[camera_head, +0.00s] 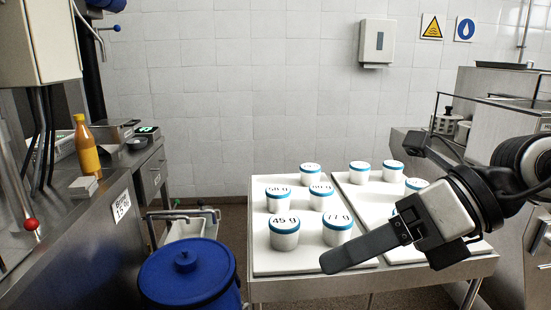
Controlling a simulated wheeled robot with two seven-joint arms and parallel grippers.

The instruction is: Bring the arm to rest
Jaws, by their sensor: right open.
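My right gripper (370,201) reaches in from the right edge over the right part of the table (360,285). Its two dark fingers are spread wide apart with nothing held between them. The other finger is farther back, near the right wall side. The gripper body hides part of the right white board and at least one tub. My left gripper is not in view.
Several white tubs with blue-rimmed lids stand on two white boards (262,262). A blue lidded bin (188,272) stands left of the table. A steel counter (75,245) at left holds an orange bottle (87,148).

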